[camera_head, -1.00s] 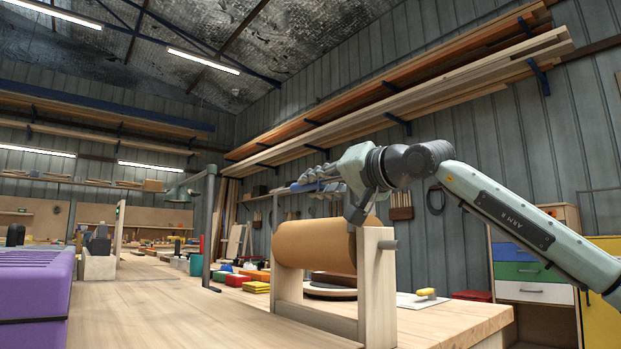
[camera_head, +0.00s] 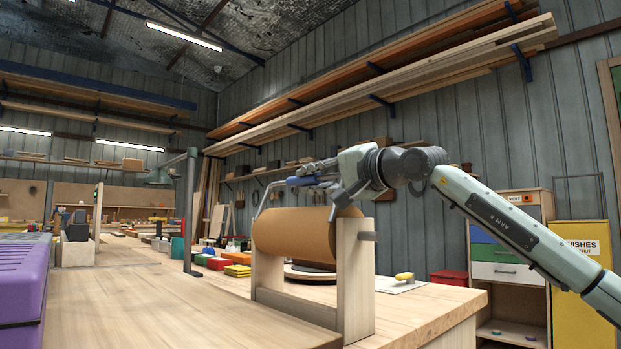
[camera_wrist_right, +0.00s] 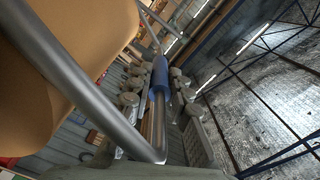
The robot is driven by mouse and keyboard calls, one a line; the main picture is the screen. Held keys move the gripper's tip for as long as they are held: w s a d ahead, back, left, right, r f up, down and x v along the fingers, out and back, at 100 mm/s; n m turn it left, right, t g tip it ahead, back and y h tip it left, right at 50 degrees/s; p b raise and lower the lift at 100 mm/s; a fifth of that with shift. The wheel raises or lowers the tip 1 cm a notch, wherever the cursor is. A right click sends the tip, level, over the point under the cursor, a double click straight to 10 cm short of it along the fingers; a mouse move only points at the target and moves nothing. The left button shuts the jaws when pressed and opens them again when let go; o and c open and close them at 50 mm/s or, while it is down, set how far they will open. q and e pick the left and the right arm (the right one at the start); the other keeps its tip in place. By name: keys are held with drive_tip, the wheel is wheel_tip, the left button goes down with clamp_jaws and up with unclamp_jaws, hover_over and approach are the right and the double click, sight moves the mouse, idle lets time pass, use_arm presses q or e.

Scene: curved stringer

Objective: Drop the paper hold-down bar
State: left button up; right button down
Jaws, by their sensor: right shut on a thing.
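The paper hold-down bar (camera_head: 262,203) is a bent grey metal rod with a blue grip (camera_head: 302,181). It stands up over a brown paper roll (camera_head: 290,236) in a wooden stand (camera_head: 358,285). My right gripper (camera_head: 316,178) is shut on the blue grip above the roll. In the right wrist view, the fingers (camera_wrist_right: 160,95) lie on both sides of the blue grip (camera_wrist_right: 160,76), and the grey rod (camera_wrist_right: 85,82) crosses in front of the paper roll (camera_wrist_right: 60,60). Whether the rod touches the paper is unclear. My left gripper is not in view.
The wooden workbench (camera_head: 150,290) is clear in front of the stand. A purple ribbed block (camera_head: 22,285) is at the left. A grey post (camera_head: 190,215) stands behind.

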drive_tip(key=c, duration=1.4)
unclamp_jaws()
drive_tip(key=v, duration=1.2)
